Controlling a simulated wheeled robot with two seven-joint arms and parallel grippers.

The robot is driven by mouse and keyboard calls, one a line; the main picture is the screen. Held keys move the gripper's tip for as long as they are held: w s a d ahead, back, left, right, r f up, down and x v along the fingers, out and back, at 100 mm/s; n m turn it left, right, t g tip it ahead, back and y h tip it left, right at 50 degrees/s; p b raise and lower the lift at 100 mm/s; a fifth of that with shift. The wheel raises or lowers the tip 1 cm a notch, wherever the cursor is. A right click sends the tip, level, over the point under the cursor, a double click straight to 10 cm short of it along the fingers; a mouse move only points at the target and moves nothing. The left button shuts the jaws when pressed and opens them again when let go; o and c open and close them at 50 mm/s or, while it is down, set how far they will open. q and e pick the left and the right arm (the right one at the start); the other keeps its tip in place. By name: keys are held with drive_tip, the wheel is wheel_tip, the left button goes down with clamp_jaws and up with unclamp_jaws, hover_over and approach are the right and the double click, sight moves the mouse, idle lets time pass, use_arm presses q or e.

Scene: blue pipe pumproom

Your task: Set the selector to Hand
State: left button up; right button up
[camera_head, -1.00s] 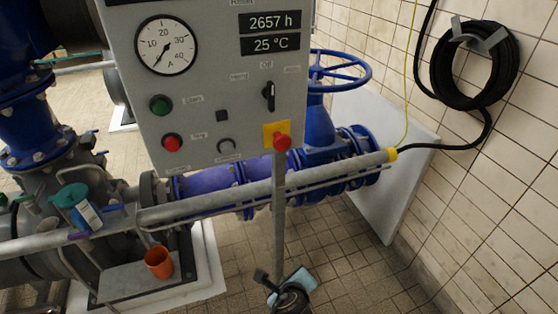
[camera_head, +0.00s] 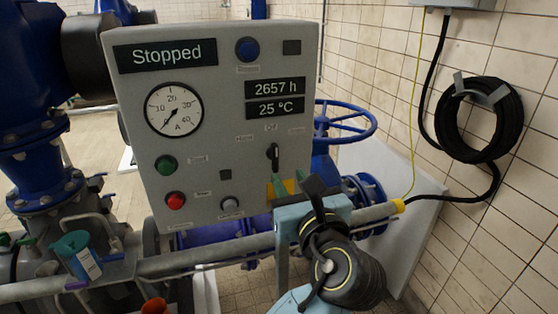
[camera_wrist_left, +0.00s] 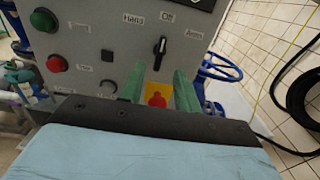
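The selector (camera_head: 273,155) is a black knob on the grey control panel (camera_head: 215,140). It also shows in the left wrist view (camera_wrist_left: 160,52), where the labels Hand, Off and Auto sit left, above and right of it. Its pointer stands roughly upright, towards Off. My left gripper (camera_head: 286,184) is in front of the panel, just below the selector. In the left wrist view its two green fingers (camera_wrist_left: 160,75) are apart with nothing between them, and the knob shows above and between their tips. My right gripper is not in view.
A red emergency stop on a yellow plate (camera_wrist_left: 157,95) sits behind my left fingers, under the selector. A green button (camera_head: 166,165) and a red button (camera_head: 175,200) are to the left. A grey rail (camera_head: 205,257) crosses below the panel. The display (camera_head: 165,55) reads Stopped.

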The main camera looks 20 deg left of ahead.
sight(276, 158)
use_arm(q)
drive_tip(key=x, duration=0.7)
drive_tip(key=shift+w+a, duration=0.1)
drive_tip(key=shift+w, duration=0.15)
clamp_jaws()
